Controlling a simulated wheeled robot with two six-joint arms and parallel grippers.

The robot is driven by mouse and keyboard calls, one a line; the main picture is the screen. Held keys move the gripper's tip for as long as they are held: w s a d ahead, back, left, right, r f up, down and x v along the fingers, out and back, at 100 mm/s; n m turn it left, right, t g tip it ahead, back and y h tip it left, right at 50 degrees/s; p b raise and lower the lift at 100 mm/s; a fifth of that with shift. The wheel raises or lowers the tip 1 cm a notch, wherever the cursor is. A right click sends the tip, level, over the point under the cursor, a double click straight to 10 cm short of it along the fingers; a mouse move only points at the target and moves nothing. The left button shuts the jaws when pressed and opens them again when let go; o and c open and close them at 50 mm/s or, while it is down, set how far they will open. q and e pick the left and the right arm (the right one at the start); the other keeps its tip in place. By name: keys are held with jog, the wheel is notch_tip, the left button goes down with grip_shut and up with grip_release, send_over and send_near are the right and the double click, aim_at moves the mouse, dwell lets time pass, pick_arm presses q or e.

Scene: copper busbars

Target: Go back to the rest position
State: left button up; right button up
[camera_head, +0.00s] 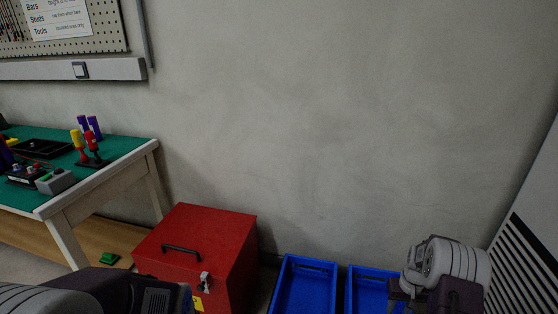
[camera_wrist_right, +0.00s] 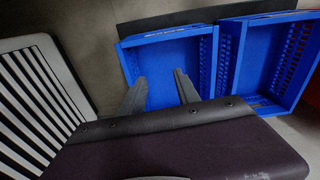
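My right gripper (camera_wrist_right: 160,76) shows in the right wrist view with its two fingers spread apart and nothing between them. It points toward a blue bin (camera_wrist_right: 165,55), which looks empty. In the head view my right arm (camera_head: 455,265) is at the lower right, over the right blue bin, and its fingers cannot be made out. My left arm (camera_head: 130,290) enters at the lower left, in front of the red box. Its gripper fingers are out of the picture.
A red toolbox (camera_head: 235,255) with a black handle stands on the floor. Two blue bins (camera_head: 306,262) are beside it along the wall. A green-topped workbench (camera_head: 120,150) holding tools is at the left. A white slatted panel (camera_head: 515,265) is close on the right.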

jog(key=w+a+r+n+t, duration=0.1)
jog(key=w+a+r+n, duration=0.15)
jog(key=a+r, duration=0.55)
jog(key=s+a+r+t+b, duration=0.1)
jog(key=s+a+r, duration=0.3)
jog(key=a+r, duration=0.25)
jog(key=s+a+f+g, duration=0.1)
jog(key=s+a, duration=0.2)
jog(key=s, duration=0.6)
jog(key=s+a+f, duration=0.2)
jog(key=s+a, duration=0.1)
jog(key=s, duration=0.5)
notch_tip(320, 180, up, 39)
jog(key=p, duration=3.7)
jog(key=shift+w+d+f+m+p, duration=0.15)
jog(key=shift+m+p, duration=0.15)
jog(key=shift+m, duration=0.05)
